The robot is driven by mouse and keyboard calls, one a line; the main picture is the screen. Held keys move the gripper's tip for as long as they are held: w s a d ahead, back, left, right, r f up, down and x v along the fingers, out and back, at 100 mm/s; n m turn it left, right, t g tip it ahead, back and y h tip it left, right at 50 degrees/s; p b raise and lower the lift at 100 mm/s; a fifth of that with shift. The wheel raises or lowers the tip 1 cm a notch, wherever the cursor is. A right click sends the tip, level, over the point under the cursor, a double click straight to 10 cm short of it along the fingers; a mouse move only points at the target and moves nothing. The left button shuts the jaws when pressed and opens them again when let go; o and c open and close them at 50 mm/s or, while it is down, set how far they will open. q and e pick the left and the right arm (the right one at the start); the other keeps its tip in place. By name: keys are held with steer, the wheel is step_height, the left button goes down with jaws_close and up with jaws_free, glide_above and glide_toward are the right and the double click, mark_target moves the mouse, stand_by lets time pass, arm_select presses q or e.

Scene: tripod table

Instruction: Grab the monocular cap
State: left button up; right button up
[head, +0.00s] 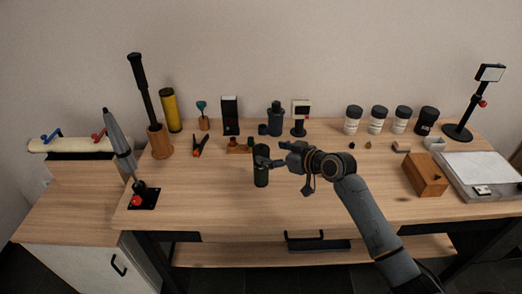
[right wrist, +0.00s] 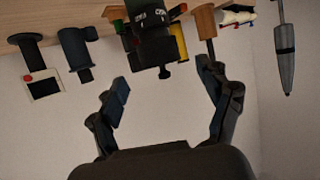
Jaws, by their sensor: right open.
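A dark green upright cylinder (head: 261,172), apparently the monocular, stands near the middle of the table. I cannot clearly tell its cap from its dark top. My right gripper (head: 277,154) is open, just right of the cylinder's upper part, with its fingers pointing left. The right wrist view is upside down; there a dark body (right wrist: 150,38) shows beyond and between the two spread fingers (right wrist: 163,80), and I see no clear contact. A blue-grey stepped cylinder (head: 276,119) stands farther back, with a small dark round piece (head: 263,130) at its left. My left gripper is out of view.
A white-faced device (head: 300,115), a black box (head: 230,115) and a yellow cylinder (head: 171,110) line the back. Several lidded jars (head: 378,120) stand right of them. A wooden block (head: 426,176) and a pale tray (head: 480,166) lie at the right. The front-centre wood is clear.

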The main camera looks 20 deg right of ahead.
mark_target(262, 149)
steer(key=shift+p+x, duration=0.6)
steer(key=shift+x, duration=2.3)
steer(key=shift+r, duration=0.2)
steer(key=shift+c, duration=0.5)
steer(key=c, duration=0.8)
